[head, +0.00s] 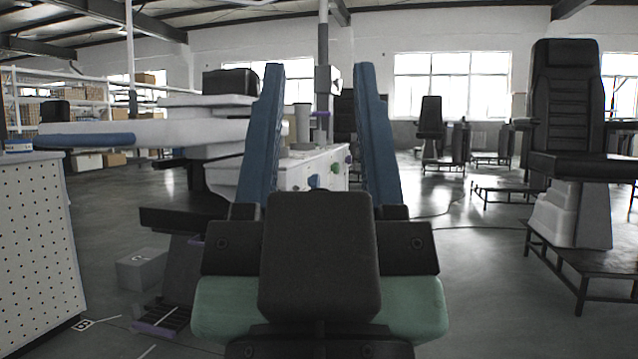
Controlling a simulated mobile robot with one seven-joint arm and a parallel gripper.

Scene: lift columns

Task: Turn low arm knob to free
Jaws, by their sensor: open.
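My gripper (319,72) fills the middle of the head view, with its two long blue fingers spread wide and nothing held between them. Beyond the fingers, framed by them, is a white unit (300,174) with small coloured knobs on its side. A blue knob (313,181) and a green knob (334,168) show there, apart from the fingers. I cannot tell which is the low arm knob or how it is turned. Part of the unit is hidden behind the left finger and the gripper body.
A white table with a blue end (90,141) juts in at left, above a grey box (141,269) on the floor. A perforated white cabinet (35,250) stands at the left edge. A black chair (568,110) on a stepped base stands right. Floor at centre right is open.

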